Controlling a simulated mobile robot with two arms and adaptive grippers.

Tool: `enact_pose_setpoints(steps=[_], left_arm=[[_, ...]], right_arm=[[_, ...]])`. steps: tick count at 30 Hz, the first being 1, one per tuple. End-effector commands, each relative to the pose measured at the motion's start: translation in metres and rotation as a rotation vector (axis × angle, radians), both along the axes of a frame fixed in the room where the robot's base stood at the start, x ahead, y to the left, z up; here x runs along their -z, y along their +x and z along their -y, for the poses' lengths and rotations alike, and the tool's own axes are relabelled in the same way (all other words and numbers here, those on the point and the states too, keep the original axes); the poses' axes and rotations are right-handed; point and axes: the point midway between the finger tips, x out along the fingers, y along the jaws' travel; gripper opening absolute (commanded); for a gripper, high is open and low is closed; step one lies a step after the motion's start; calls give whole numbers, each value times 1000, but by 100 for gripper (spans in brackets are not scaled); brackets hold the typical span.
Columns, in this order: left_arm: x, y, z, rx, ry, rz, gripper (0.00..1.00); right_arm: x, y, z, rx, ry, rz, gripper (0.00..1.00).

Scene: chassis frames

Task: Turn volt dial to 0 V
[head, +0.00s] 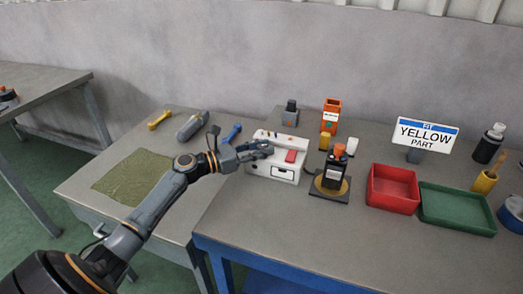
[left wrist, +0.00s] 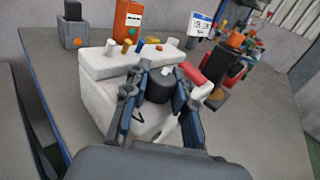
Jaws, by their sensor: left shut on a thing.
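A white box-shaped unit (head: 258,170) stands on the middle table. It also fills the centre of the left wrist view (left wrist: 96,98). In the head view the left gripper (head: 262,150) reaches over the box from the left and hides most of the dial. The dial's markings and pointer cannot be read. A red block-shaped part (head: 291,156) sits on the box to the right of the dial. My right gripper is not in view.
A black device with an orange top (head: 334,166) stands close to the box's right. Further right are a red bin (head: 393,205) and green tray (head: 457,222). An orange holder (head: 331,112) and grey block (head: 290,115) stand behind. A green mat (head: 133,178) lies left.

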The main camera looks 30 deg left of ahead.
Motion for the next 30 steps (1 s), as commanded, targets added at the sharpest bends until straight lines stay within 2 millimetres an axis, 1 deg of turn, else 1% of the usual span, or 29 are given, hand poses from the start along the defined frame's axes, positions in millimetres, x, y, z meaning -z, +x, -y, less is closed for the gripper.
enact_pose_setpoints(steps=[7, 8, 9, 10, 11, 19, 22, 26, 30], left_arm=[[1, 0, 0, 0, 0, -2, 0], [1, 0, 0, 0, 0, -2, 32], [1, 0, 0, 0, 0, -2, 40], [1, 0, 0, 0, 0, -2, 46], [1, 0, 0, 0, 0, -2, 50], [0, 0, 0, -1, 1, -1, 50], [-1, 0, 0, -14, 1, -1, 50], [-3, -1, 1, -65, -1, -2, 50], [-5, -1, 2, -162, -3, -3, 50]], right_arm=[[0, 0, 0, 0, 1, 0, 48], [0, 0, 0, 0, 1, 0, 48], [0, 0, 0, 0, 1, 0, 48], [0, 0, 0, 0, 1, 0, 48], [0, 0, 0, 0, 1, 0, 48], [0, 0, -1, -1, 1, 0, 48], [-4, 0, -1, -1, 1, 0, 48], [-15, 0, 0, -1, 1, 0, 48], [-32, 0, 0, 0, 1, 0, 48]])
